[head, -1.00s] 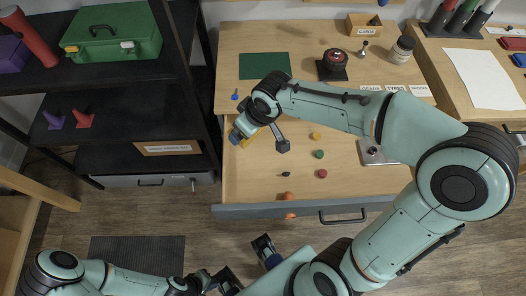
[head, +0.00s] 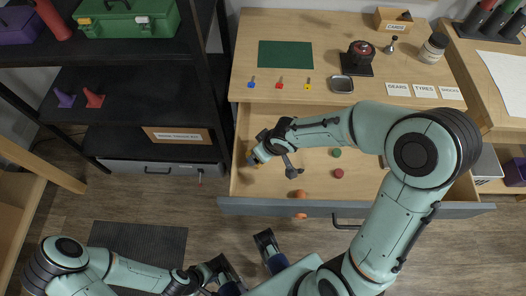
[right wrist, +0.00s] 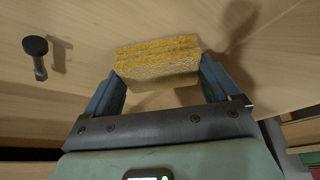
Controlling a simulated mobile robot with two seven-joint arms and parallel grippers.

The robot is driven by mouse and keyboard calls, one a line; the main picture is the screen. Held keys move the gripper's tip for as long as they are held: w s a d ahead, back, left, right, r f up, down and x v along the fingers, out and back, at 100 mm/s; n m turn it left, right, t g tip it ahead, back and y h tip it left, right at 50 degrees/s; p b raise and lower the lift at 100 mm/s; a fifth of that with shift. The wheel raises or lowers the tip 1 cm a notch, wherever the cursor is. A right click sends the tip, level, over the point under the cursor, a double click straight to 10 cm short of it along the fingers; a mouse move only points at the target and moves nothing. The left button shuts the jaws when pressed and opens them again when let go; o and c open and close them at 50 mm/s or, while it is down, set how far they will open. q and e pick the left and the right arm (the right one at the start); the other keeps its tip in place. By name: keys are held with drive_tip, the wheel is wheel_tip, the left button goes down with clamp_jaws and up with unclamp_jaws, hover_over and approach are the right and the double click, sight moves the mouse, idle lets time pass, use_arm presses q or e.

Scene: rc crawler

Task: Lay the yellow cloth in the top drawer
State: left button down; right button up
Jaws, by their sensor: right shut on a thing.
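The yellow cloth (right wrist: 158,64) is a folded, layered block in the right wrist view. My right gripper (right wrist: 162,75) is shut on it, with one finger on each side. In the head view my right gripper (head: 252,158) reaches down into the left end of the open top drawer (head: 232,202); the cloth is mostly hidden there. The cloth is over or against the pale wooden drawer floor; I cannot tell whether it touches. My left gripper (head: 245,257) is open and empty, in front of the drawer and apart from it.
Inside the drawer are a green piece (head: 336,153), a red piece (head: 338,173) and an orange piece (head: 298,194). A dark knobbed piece (right wrist: 36,48) stands near the cloth. The desk top holds a green mat (head: 286,55) and a metal tray (head: 342,84). A black shelf (head: 130,105) stands at left.

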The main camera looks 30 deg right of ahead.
drive_tip(key=shift+f, duration=0.1)
use_arm(q)
drive_tip(key=shift+f, duration=0.1)
use_arm(e)
drive_tip(key=shift+f, duration=0.2)
drive_tip(key=o, duration=0.8)
drive_tip(key=shift+c, duration=0.2)
use_arm(q)
drive_tip(key=shift+w, duration=0.1)
use_arm(e)
drive_tip(key=shift+r, duration=0.15)
drive_tip(key=shift+r, duration=0.3)
use_arm(q)
drive_tip(key=shift+g, duration=0.4)
drive_tip(key=r+p, duration=0.1)
drive_tip(key=s+r+p, duration=0.1)
drive_tip(key=p, duration=0.1)
drive_tip(key=r+p, duration=0.1)
drive_tip(key=shift+s+r+p, duration=0.35)
drive_tip(key=shift+r, duration=0.05)
use_arm(e)
drive_tip(key=v, duration=1.1)
drive_tip(key=shift+s+r, duration=0.2)
drive_tip(key=shift+s, duration=0.1)
